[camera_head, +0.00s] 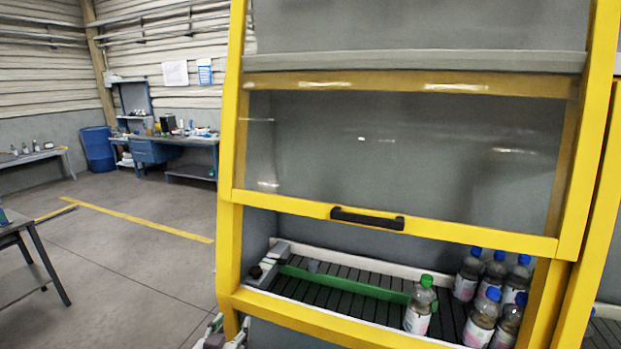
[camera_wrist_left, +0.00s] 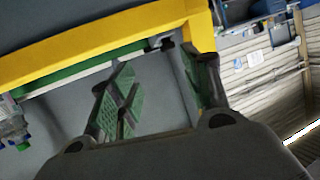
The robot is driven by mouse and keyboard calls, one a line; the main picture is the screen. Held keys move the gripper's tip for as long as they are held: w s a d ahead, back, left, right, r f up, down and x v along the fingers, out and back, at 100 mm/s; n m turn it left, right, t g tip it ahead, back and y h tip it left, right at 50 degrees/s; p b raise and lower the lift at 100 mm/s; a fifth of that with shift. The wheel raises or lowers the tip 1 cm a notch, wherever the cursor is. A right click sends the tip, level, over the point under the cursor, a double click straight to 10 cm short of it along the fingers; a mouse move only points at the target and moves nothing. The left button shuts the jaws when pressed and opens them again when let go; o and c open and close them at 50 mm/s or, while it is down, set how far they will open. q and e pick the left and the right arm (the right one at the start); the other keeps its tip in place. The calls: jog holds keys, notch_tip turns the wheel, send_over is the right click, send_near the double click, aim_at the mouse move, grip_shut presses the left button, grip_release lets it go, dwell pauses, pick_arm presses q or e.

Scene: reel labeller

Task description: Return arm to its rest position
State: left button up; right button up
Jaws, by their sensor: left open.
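My left gripper (camera_head: 230,332) shows only partly at the bottom edge of the head view, low in front of the yellow frame of the machine (camera_head: 231,150). In the left wrist view the same gripper (camera_wrist_left: 160,80) has its two green-padded fingers apart, with nothing between them. The yellow frame (camera_wrist_left: 110,40) lies beyond the fingertips there. My right gripper is in neither view.
Behind the half-raised window with a black handle (camera_head: 367,218), a green-capped bottle (camera_head: 419,306) stands at a green bar (camera_head: 340,284) on a slatted bed. Several blue-capped bottles (camera_head: 467,275) stand right of it. Open floor (camera_head: 130,250) lies to the left.

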pick_arm(q)
notch_tip(320, 180, down, 21)
jog(key=w+a+m+g+h, duration=0.1)
jog(key=w+a+m+g, duration=0.1)
jog(key=m, duration=0.3)
jog(key=s+a+f+g, duration=0.1)
jog(key=s+a+f, duration=0.2)
jog(key=f, duration=0.5)
jog(key=s+a+f+g, duration=0.1)
jog(key=s+a+f, duration=0.2)
jog(key=f, duration=0.5)
jog(key=s+a+f+g, duration=0.1)
jog(key=s+a+f, duration=0.25)
jog(key=f, duration=0.45)
jog(key=s+a+f+n+g+y+b, duration=0.1)
jog(key=s+a+f+g, duration=0.15)
jog(key=s+f, duration=0.9)
jog(key=s+a+f+n+g+y+b, duration=0.1)
jog(key=s+a+f+n+g, duration=0.15)
jog(key=s+f, duration=0.9)
jog(key=s+d+f+g+b, duration=0.2)
jog(key=s+d, duration=0.6)
jog(key=s, duration=0.4)
jog(key=shift+s+d+f+g+h, duration=0.3)
jog(key=shift+s+d+f+g, duration=0.1)
jog(key=shift+f, duration=0.15)
